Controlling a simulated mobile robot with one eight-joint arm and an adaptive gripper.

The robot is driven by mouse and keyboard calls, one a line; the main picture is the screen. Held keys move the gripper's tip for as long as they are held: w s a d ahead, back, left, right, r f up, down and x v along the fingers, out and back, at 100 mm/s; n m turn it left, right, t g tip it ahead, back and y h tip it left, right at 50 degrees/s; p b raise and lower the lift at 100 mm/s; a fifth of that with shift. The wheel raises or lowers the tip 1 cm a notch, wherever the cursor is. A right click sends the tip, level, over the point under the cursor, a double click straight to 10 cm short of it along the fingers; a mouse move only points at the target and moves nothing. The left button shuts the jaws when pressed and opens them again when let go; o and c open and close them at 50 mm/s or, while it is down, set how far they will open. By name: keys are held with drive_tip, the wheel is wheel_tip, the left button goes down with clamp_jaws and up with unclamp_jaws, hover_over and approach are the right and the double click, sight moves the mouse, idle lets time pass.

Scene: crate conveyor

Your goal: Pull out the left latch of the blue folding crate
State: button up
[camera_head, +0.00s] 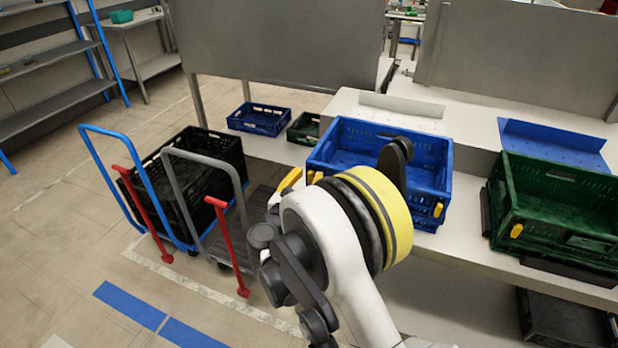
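The blue folding crate (430,180) stands open on the white bench, right of the picture's centre. Its right yellow latch (438,210) shows at the front right corner. Small yellow parts (317,177) at its front left corner look like the left latch, close beside my arm; I cannot tell whether it is pulled out. My arm, with a wide yellow band, hides most of the crate's front. A black part of my gripper (397,155) sticks up behind the band, in front of the crate's interior. The fingertips are hidden, so their opening and any contact cannot be seen.
A green crate (555,203) with a yellow latch stands to the right on the bench. Two trolleys, one with a blue handle (95,128) and one grey (172,152), stand at left, the first holding a black crate (178,160). Open floor lies front left.

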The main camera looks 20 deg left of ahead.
drive_tip(key=shift+w, duration=0.5)
clamp_jaws()
drive_tip(key=shift+s, duration=0.4)
drive_tip(key=shift+s+b, duration=0.35)
drive_tip(key=shift+s, duration=0.15)
unclamp_jaws()
drive_tip(key=shift+w+a, duration=0.1)
